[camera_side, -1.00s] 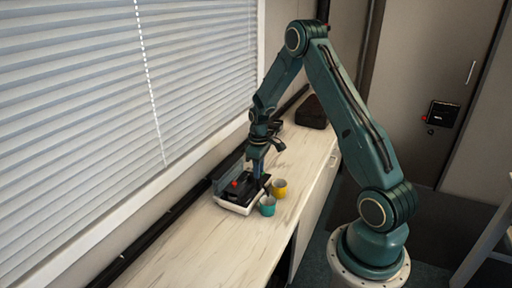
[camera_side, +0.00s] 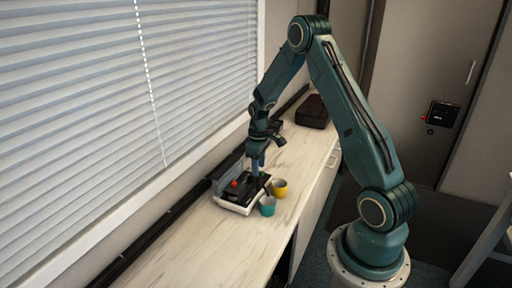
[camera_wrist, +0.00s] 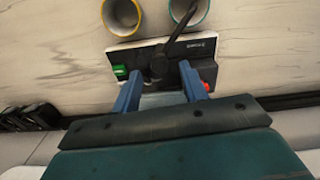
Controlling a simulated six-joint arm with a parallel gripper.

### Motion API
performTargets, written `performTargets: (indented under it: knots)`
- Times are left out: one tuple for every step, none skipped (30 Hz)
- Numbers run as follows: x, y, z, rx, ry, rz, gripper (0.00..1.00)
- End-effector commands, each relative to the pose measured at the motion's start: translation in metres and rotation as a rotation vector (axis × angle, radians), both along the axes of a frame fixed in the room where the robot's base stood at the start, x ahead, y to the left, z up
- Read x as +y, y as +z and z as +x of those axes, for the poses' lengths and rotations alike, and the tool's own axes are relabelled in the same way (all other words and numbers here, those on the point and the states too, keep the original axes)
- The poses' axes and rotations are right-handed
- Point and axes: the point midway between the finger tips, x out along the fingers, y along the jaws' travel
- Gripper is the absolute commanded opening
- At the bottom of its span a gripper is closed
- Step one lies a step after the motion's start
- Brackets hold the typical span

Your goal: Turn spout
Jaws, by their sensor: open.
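The black spout (camera_wrist: 179,34) rises from a pivot on a small machine and points up and right in the wrist view, its tip over the teal cup (camera_wrist: 203,18). The yellow cup (camera_wrist: 107,22) stands to the left of it. The machine has a white base (camera_side: 234,207) with a black top, a green button (camera_wrist: 121,72) and a red button (camera_wrist: 207,86). In the side view, the teal cup (camera_side: 267,206) and yellow cup (camera_side: 280,188) stand beside it. My gripper (camera_wrist: 160,90) is open, its blue fingers on either side of the machine's middle, behind the spout's pivot. Contact cannot be told.
The machine sits on a long pale wooden counter (camera_side: 190,250) under a window with blinds (camera_side: 120,110). A dark box (camera_side: 312,112) stands farther back on the counter. The counter in front of the machine is clear.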

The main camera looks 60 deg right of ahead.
Motion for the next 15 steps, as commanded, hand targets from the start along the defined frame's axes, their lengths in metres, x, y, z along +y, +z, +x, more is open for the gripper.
performTargets:
  knots:
    - [0.000,0.007,0.001,-0.003,0.000,-0.002,0.43]
    - [0.000,0.011,0.000,-0.002,0.000,-0.002,0.43]
    - [0.000,0.017,0.001,-0.004,0.000,-0.003,0.43]
    - [-0.001,0.022,0.001,-0.004,0.000,-0.003,0.43]
    - [-0.001,0.026,0.001,-0.004,0.000,-0.003,0.43]
    - [-0.001,0.033,0.001,-0.005,0.000,-0.004,0.43]
    - [-0.001,0.038,0.001,-0.004,0.000,-0.003,0.43]
    - [-0.001,0.043,0.001,-0.005,0.000,-0.004,0.43]
    - [-0.001,0.051,0.001,-0.005,0.000,-0.003,0.43]
    - [-0.001,0.056,0.001,-0.005,0.000,-0.004,0.43]
    - [-0.001,0.061,0.001,-0.004,0.000,-0.003,0.43]
    - [0.000,0.068,0.001,-0.004,0.000,-0.003,0.43]
    - [0.000,0.073,0.001,-0.004,0.000,-0.003,0.43]
    - [0.000,0.078,0.001,-0.004,0.000,-0.003,0.43]
    - [-0.001,0.085,0.001,-0.005,0.000,-0.004,0.43]
